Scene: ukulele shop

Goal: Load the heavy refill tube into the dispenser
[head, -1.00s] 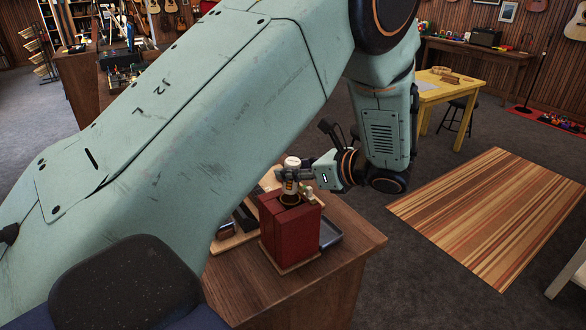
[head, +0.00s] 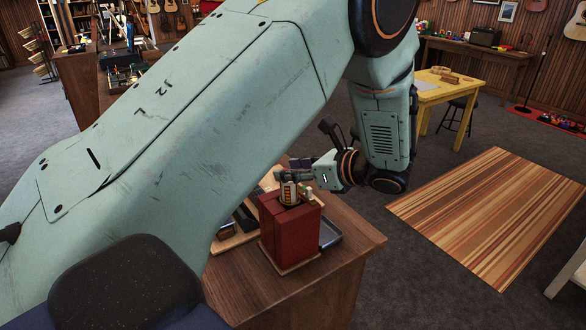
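The dispenser is a dark red box (head: 290,232) standing on a small base on the wooden counter, with an opening in its top. The refill tube (head: 290,193), pale with orange and dark bands, stands upright at that opening, its lower end hidden inside. My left gripper (head: 289,178) comes in from the right side of the box, level with the tube's upper part, and looks closed around it. The fingertips are small and partly hide the tube. My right gripper is out of view.
A grey metal tray (head: 330,235) lies right of the dispenser. A wooden board with dark items (head: 243,218) lies to its left, partly behind my arm. The wooden counter (head: 352,247) is bare at its right corner. A striped rug (head: 490,215) and yellow table (head: 440,88) are farther off.

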